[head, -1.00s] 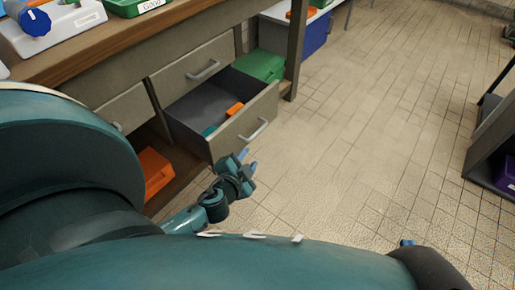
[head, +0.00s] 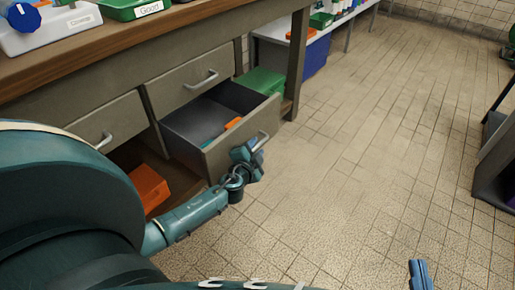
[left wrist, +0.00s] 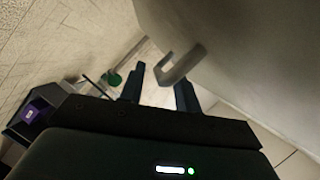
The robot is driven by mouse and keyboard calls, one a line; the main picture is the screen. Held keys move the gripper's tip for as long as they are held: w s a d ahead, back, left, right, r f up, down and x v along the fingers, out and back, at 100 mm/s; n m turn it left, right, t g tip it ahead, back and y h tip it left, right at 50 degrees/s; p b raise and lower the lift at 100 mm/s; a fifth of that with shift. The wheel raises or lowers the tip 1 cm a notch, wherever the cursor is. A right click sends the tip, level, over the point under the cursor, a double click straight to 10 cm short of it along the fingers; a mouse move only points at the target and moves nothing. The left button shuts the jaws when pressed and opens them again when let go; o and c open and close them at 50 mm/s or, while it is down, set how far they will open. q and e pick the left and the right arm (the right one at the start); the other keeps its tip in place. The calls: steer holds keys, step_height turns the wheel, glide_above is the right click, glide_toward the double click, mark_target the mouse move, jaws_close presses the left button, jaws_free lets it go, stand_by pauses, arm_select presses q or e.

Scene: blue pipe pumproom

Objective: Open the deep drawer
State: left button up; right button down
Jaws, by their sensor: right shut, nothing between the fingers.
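The deep drawer (head: 235,148) is the lower grey drawer under the wooden-topped bench, and it stands pulled out with its inside showing. Its handle (head: 262,138) is on the front, partly behind my left gripper (head: 258,150). In the left wrist view the handle (left wrist: 180,66) is just off the tips of my left gripper (left wrist: 160,88), whose fingers are apart with nothing held. I cannot tell whether they touch the handle. My right gripper (head: 420,275) shows only partly at the bottom right, shut and away from the drawer.
An orange item (head: 232,123) lies in the drawer. A closed drawer (head: 190,82) is above it. An orange bin (head: 150,187) and a green box (head: 262,83) sit on the lower shelf. The tiled floor (head: 370,150) to the right is clear; a dark shelf (head: 497,170) stands at the right edge.

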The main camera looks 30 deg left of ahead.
arm_select(q)
steer(key=shift+x, duration=1.05)
jaws_close()
